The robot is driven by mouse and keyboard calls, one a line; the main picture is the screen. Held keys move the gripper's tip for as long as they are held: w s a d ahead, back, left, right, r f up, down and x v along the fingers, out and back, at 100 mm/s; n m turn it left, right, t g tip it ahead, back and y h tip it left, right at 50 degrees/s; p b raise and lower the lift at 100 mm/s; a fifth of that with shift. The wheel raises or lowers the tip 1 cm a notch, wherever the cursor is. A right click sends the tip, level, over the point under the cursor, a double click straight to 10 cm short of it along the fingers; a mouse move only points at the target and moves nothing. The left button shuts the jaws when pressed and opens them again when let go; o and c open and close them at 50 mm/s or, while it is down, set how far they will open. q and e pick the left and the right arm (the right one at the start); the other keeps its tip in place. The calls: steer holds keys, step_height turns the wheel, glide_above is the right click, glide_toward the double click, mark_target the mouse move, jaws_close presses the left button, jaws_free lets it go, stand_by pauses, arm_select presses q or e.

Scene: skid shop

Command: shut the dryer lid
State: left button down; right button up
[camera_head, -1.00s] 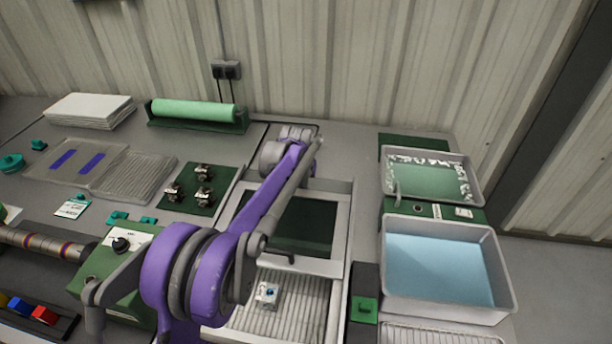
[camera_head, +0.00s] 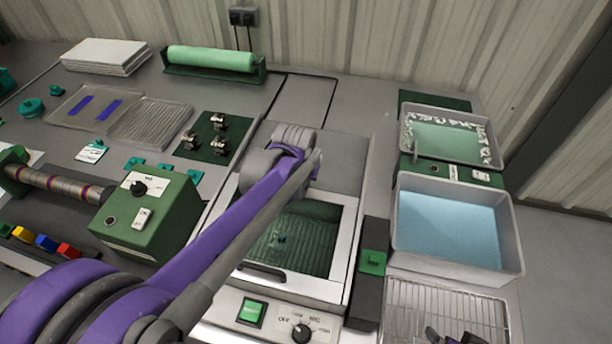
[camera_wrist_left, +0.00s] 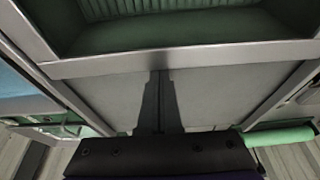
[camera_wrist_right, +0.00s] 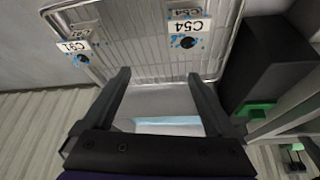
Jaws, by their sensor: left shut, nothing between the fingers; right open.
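The dryer lid (camera_head: 345,228), a light metal frame with a dark green window, lies over the front of the dryer in the head view, just behind the control panel (camera_head: 275,318). Its dark handle (camera_head: 262,272) is at the front edge. The ribbed bed and a small blue spot show through the window. My left arm crosses over the lid and hides its left part. In the left wrist view my left gripper (camera_wrist_left: 162,72) is shut and empty, its tips at the frame's edge; contact cannot be told. My right gripper (camera_wrist_right: 158,75) is open and empty by a wire rack.
The wire rack (camera_wrist_right: 140,35) holds tags, including C54 and C91. A tray of blue liquid (camera_head: 450,228) and a green-lined tray (camera_head: 452,138) stand at the right. A green box with a knob (camera_head: 150,215) is left of the dryer.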

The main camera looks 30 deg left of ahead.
arm_select(q)
steer(key=shift+s, duration=0.1)
steer(key=a+p+v, duration=0.1)
steer(key=v, duration=0.9)
steer(key=shift+d+r, duration=0.35)
steer(key=shift+d, duration=0.15)
arm_select(e)
steer(key=shift+r, duration=0.7)
arm_select(q)
steer(key=shift+s+f, duration=0.1)
steer(key=shift+s, duration=0.1)
